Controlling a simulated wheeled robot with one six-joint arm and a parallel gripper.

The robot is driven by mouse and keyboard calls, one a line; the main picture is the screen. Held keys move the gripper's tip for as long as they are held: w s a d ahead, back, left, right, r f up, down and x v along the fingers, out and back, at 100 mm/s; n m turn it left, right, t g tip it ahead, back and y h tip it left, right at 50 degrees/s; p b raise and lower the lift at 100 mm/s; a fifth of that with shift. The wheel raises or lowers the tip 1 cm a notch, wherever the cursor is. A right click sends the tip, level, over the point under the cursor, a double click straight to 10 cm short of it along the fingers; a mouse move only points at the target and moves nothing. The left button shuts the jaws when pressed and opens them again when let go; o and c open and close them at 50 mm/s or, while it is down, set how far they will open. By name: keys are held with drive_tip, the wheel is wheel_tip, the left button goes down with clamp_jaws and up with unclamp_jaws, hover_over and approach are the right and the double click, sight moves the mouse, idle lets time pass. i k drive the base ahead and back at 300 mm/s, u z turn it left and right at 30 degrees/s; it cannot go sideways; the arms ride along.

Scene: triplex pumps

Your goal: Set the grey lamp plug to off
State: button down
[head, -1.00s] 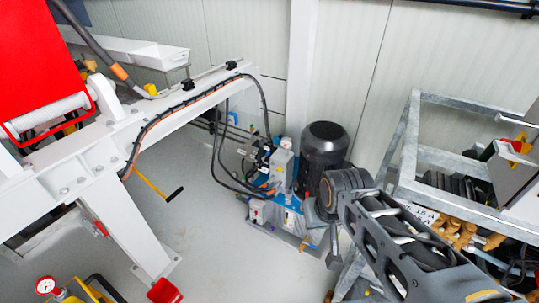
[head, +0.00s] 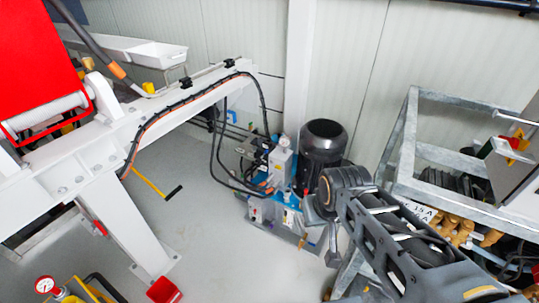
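I cannot make out a grey lamp plug in the head view. My gripper (head: 324,232) hangs at the end of my arm, right of centre, with its grey finger parts pointing down. It is in front of the right side of a small hydraulic unit (head: 283,165), and I see nothing held in it. The finger opening is too small and edge-on to read. The unit has a grey box, valves and hoses on a blue base, and my gripper and wrist hide part of its right side.
A black motor (head: 323,145) stands behind my wrist. A galvanised metal frame (head: 401,150) with hoses and brown fittings is close on the right. A white beam (head: 190,108) with a red housing (head: 35,65) fills the left.

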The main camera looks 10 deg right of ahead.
sight(261, 139)
drive_tip(key=u, duration=0.6)
drive_tip(key=i, duration=0.7)
drive_tip(key=u, duration=0.55)
drive_tip(key=i, duration=0.75)
drive_tip(key=z, duration=0.9)
drive_tip(key=i, duration=0.55)
drive_tip(key=z, duration=0.75)
